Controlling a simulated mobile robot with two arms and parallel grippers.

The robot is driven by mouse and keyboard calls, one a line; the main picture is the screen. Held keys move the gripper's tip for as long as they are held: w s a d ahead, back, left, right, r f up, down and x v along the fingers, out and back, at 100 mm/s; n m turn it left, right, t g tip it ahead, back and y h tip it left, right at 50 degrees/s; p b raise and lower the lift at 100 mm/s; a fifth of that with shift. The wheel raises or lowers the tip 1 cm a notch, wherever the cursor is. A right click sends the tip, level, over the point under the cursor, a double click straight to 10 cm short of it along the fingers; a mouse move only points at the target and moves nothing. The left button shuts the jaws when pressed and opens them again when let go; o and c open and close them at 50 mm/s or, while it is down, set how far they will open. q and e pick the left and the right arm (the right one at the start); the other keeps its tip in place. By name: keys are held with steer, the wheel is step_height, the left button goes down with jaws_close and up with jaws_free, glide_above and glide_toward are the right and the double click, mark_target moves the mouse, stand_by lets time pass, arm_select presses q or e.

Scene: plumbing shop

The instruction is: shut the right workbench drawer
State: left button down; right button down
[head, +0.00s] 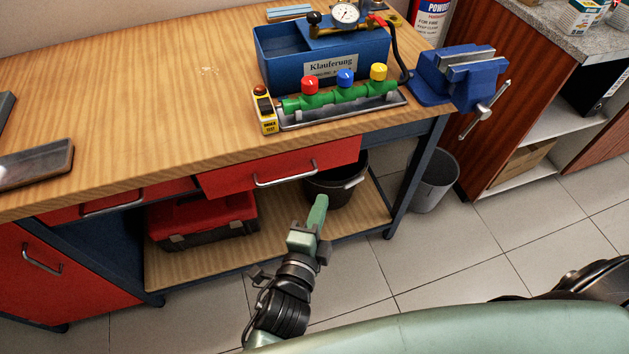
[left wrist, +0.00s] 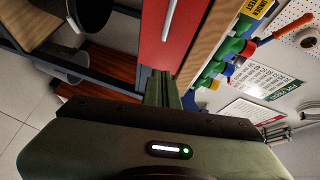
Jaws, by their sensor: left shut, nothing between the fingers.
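The right workbench drawer (head: 232,180) has a red front and a silver bar handle (head: 285,176). It stands out past the left drawer (head: 118,204), so it is partly open. My left gripper (head: 320,201) is shut and empty, just in front of and below the right end of the drawer front in the head view. In the left wrist view the shut fingers (left wrist: 162,88) point at the red drawer front (left wrist: 172,35), close to it. I cannot tell whether they touch. My right gripper does not show.
On the workbench (head: 150,100) stand a blue pump box (head: 275,60), a green valve manifold (head: 330,97) and a blue vise (head: 455,80). Below are a red toolbox (head: 205,215) and a black bucket (head: 335,188). A grey bin (head: 434,180) stands right. The floor in front is clear.

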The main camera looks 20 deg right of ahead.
mark_target(312, 158)
arm_select(q)
steer(key=w+d+f, duration=0.1)
steer(key=w, duration=0.6)
steer(key=shift+f, duration=0.2)
steer(key=shift+w, duration=0.1)
steer(key=w, duration=0.4)
steer(key=shift+w+a, duration=0.1)
steer(key=shift+w, duration=0.2)
steer(key=shift+r, duration=0.25)
